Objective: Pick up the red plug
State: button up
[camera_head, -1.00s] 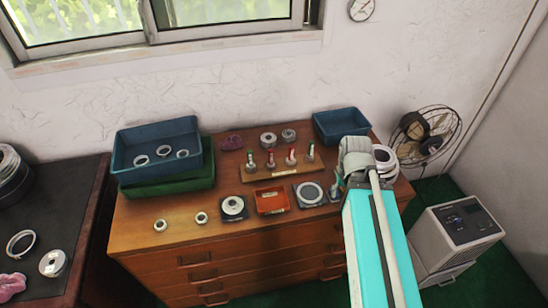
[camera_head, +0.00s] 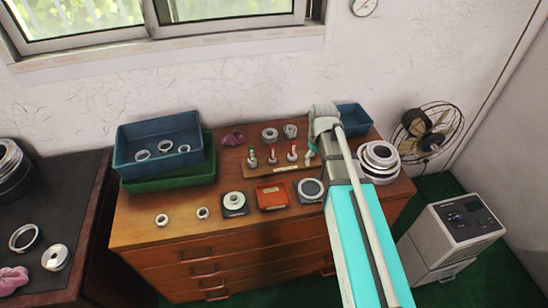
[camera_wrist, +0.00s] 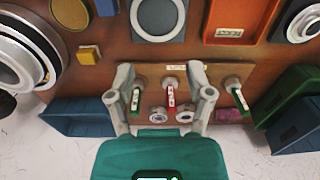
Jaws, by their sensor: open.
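A wooden rack (camera_head: 262,171) on the dresser holds several upright plugs in a row. Two have red bands: one red plug (camera_head: 272,154) is left of the other red plug (camera_head: 292,153). A green plug (camera_head: 252,159) stands at the left end. In the wrist view, a red plug (camera_wrist: 171,91) and a green plug (camera_wrist: 136,98) appear between the fingers; another green plug (camera_wrist: 240,99) is outside the right finger. My gripper (camera_wrist: 161,82) is open and empty, over the rack's right part in the head view. Its right finger covers part of the row in the wrist view.
A red tray (camera_head: 272,205) and square gauge blocks lie in front of the rack. Blue bin (camera_head: 120,150) sits left, on a green bin (camera_head: 165,188). Stacked rings (camera_head: 378,163) stand right of my arm. Two metal rings (camera_head: 269,135) lie behind the rack.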

aim_at(273, 146)
jog(key=w+a+n, duration=0.1)
jog(key=w+a, duration=0.3)
jog(key=a, duration=0.1)
jog(key=w+a+n, duration=0.2)
jog(key=w+a, duration=0.3)
jog(key=w+a+n, duration=0.2)
jog(key=w+a, duration=0.3)
jog(key=shift+w+a, duration=0.25)
jog(key=shift+a, duration=0.1)
jog(key=shift+f, duration=0.15)
notch_tip(273, 146, down, 8)
jog(key=b, duration=0.8)
jog(key=shift+f+b, duration=0.2)
jog(key=shift+b, duration=0.1)
jog(key=shift+f+b, duration=2.6)
jog(key=shift+c, duration=0.3)
grip_shut()
